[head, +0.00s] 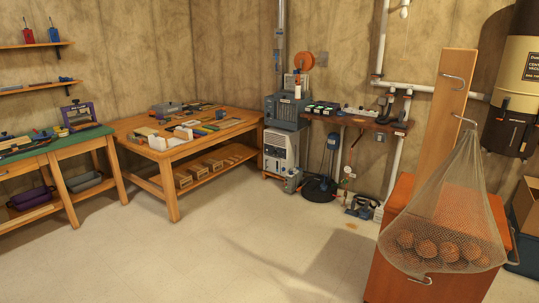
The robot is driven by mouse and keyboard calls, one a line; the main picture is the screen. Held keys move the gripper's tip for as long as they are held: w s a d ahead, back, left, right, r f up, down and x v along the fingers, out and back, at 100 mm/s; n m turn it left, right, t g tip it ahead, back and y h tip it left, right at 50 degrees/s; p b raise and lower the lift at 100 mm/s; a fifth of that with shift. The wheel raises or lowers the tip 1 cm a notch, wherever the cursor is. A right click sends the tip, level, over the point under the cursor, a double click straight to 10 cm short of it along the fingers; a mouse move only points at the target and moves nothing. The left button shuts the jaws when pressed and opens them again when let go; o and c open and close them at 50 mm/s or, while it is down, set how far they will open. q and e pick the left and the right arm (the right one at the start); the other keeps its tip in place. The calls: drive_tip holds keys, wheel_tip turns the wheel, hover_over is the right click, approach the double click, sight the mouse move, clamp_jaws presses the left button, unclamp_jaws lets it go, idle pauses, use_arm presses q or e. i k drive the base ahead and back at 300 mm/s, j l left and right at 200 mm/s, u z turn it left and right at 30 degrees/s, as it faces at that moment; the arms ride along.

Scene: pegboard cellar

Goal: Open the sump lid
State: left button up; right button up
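A round black lid or basin cover (318,191), which looks like the sump lid, sits on the floor near the back wall. It is small in the head view, and I cannot tell whether it is open or closed. A thin upright device with a blue top (332,141) stands at it, and its foot hides part of the black round. Neither of my grippers is in view.
A wooden workbench (167,190) and a green-topped bench (60,150) stand left. A grey dehumidifier-like unit (279,150) is left of the sump. An orange cabinet (395,275) with a hanging net of balls (440,225) blocks the right foreground. The middle floor is clear.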

sight(309, 184)
drive_tip(key=i, duration=4.35)
drive_tip(key=i+j+z, duration=0.15)
drive_tip(key=i, duration=0.75)
drive_tip(key=i+j, duration=0.1)
drive_tip(key=i, duration=0.8)
